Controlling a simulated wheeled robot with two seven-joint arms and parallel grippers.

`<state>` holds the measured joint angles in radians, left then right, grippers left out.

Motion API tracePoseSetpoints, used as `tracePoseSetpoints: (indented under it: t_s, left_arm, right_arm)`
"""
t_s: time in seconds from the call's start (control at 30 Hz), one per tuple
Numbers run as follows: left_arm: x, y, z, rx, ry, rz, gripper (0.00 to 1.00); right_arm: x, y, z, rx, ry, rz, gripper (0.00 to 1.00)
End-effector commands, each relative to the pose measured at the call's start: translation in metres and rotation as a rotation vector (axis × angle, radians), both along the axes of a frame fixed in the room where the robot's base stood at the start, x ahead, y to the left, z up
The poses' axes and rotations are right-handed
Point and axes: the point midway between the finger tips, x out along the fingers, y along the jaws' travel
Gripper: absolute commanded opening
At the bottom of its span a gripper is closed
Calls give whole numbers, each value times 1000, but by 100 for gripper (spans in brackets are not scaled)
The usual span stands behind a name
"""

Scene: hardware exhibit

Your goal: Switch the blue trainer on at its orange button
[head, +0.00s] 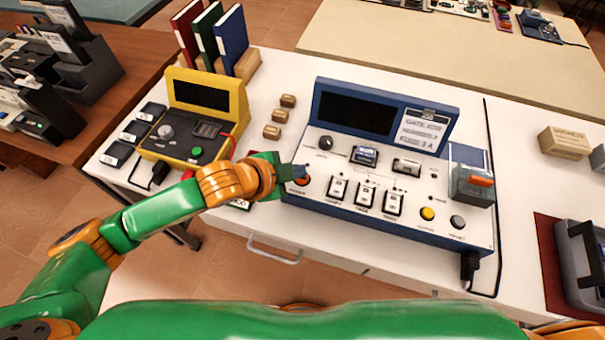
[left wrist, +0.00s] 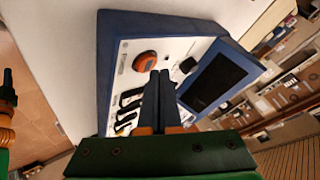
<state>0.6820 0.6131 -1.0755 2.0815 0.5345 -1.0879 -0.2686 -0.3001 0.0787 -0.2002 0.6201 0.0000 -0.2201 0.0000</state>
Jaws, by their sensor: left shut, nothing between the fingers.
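The blue trainer (head: 290,193) stands on the white table, with a white panel, a dark screen (head: 355,113) and a blue frame. Its orange button (head: 301,182) is at the panel's left front corner, partly covered by my left gripper in the head view. My left gripper (head: 302,172) is shut and empty, its fingertips right over or beside the button. In the left wrist view the round orange button (left wrist: 145,61) shows just left of the closed fingertips (left wrist: 160,74). I cannot tell whether they touch it. The dark screen (left wrist: 212,80) also shows there.
A yellow trainer (head: 213,108) with a green button stands to the left. Small wooden blocks (head: 280,116) lie between the trainers. An orange-handled switch (head: 480,181) sits at the blue trainer's right end. A yellow button (head: 428,213) and several black rocker switches (head: 365,197) are on its panel.

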Motion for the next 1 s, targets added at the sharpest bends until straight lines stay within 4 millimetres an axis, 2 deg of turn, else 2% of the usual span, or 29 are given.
tracePoseSetpoints:
  t_s: [1.0]
  left_arm:
    - [0, 0, -10, 0, 1, -1, 0]
  right_arm:
    - [0, -1, -1, -1, 0, 0, 50]
